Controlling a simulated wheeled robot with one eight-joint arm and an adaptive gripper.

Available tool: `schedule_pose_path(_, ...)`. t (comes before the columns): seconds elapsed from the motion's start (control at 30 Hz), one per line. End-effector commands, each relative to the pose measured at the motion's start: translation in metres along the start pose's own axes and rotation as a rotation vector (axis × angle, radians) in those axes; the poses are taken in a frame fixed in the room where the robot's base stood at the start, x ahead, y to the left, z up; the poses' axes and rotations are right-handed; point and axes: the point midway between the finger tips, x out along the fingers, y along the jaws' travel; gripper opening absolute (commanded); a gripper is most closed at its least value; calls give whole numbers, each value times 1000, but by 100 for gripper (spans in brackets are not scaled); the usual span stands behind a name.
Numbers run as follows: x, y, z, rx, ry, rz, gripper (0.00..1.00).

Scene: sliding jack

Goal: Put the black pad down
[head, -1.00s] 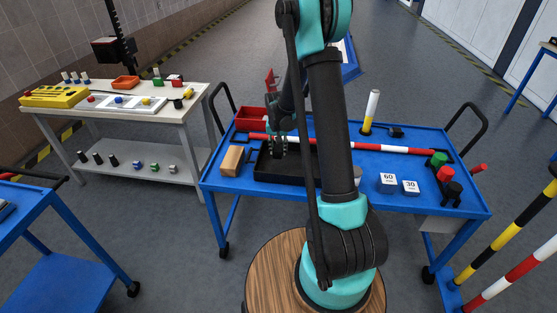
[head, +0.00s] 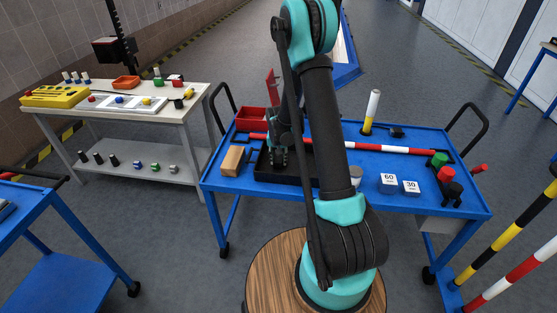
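My gripper (head: 278,158) points down over the black tray (head: 262,176) on the blue cart, with its tips low at or inside the tray. The gripper is small and dark here, so I cannot tell if its fingers are open or shut. I cannot make out a black pad apart from the dark gripper and the dark tray. My arm hides the right part of the tray.
On the blue cart (head: 352,202), a wooden block (head: 232,161) stands left of the tray and a red bin (head: 251,119) behind it. A red-and-white bar (head: 395,149) runs across behind. White blocks marked 60 (head: 388,183) and 30 (head: 411,188) stand to the right.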

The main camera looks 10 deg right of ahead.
Motion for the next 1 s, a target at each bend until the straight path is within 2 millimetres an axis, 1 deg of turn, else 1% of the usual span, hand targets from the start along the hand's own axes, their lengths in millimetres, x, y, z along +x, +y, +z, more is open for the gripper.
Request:
schedule_pose_path(0.03,0,0,0,0,0,0,45)
schedule_pose_path(0.1,0,0,0,0,0,0,53)
schedule_pose_path(0.13,0,0,0,0,0,0,54)
schedule_pose_path(0.4,-1,0,0,0,0,0,54)
schedule_pose_path(0.53,-7,0,-1,0,0,0,54)
schedule_pose_path(0.67,-23,0,0,0,0,0,54)
schedule_pose_path(1.0,-83,0,0,-1,0,0,54)
